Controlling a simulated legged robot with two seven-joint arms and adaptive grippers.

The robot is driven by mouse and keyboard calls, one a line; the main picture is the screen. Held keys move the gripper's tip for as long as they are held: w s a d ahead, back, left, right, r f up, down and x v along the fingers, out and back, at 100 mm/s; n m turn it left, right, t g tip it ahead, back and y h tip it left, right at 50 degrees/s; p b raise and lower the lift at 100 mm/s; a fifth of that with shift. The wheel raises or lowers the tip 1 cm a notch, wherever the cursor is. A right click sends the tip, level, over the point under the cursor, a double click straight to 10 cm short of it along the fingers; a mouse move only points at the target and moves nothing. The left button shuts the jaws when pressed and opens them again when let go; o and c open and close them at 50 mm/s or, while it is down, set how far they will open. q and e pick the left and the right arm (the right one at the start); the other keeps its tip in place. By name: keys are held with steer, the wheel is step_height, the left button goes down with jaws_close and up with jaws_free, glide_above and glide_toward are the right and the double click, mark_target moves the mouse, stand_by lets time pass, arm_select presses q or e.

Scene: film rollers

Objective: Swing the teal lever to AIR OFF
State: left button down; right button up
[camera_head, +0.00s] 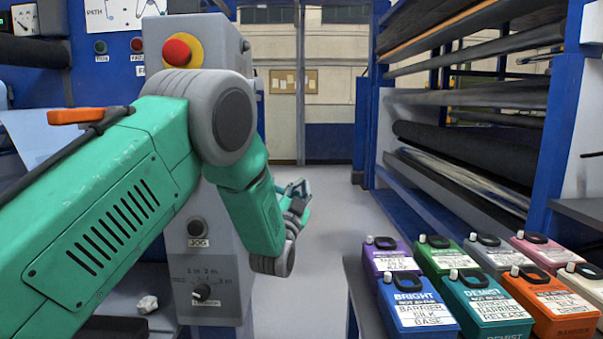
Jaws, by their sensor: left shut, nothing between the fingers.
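My left arm comes in from the left and crosses in front of a grey control post (215,270). My left gripper (300,190) is at the far end of the arm, just right of the post. It is small, partly hidden behind my own wrist, shut, and holds nothing that I can see. I cannot make out a teal lever or an AIR OFF label; my arm covers much of the panel area. My right gripper is not in view.
The post carries a red mushroom button (177,52), a JOG button (197,228) and a rotary knob (200,292). Colored jugs (420,305) crowd a table at the lower right. Rollers (470,145) sit in a blue frame at right. The middle aisle floor (315,215) is clear.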

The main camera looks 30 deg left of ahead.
arm_select(q)
steer(key=shift+s+a+f+m+h+p, duration=0.15)
steer(key=shift+f+m+h+p, duration=0.15)
steer(key=shift+f+m+h, duration=0.85)
steer(key=shift+m+y, duration=0.25)
steer(key=shift+r, duration=0.1)
